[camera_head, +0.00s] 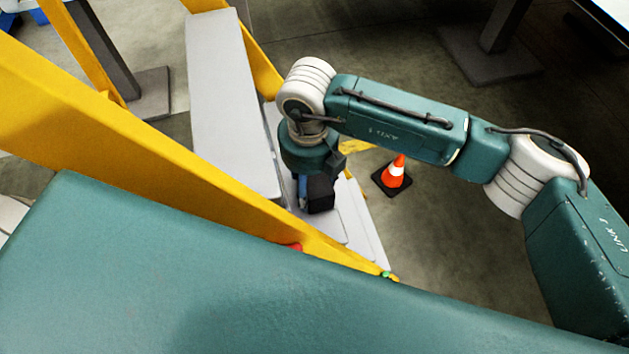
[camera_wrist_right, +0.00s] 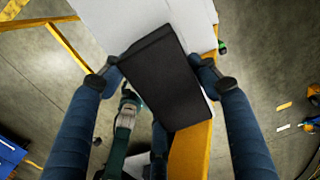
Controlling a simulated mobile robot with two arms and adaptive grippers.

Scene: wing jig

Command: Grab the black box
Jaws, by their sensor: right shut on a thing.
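The black box (camera_wrist_right: 166,78) fills the middle of the right wrist view, above a light grey surface. My right gripper (camera_wrist_right: 160,80) has its two fingers on opposite sides of the box and is shut on it. In the head view the box (camera_head: 321,197) shows small and dark below my right gripper (camera_head: 313,192), over the light grey steps beside the yellow frame. The gripper's fingers are partly hidden there. I cannot tell whether the box touches the surface below. My left gripper cannot be made out in the head view.
A yellow beam (camera_head: 150,150) runs diagonally close to the left of the right gripper. Light grey steps (camera_head: 232,100) lie behind it. An orange cone (camera_head: 394,174) stands on the floor to the right. Open floor (camera_head: 440,240) lies right of the steps.

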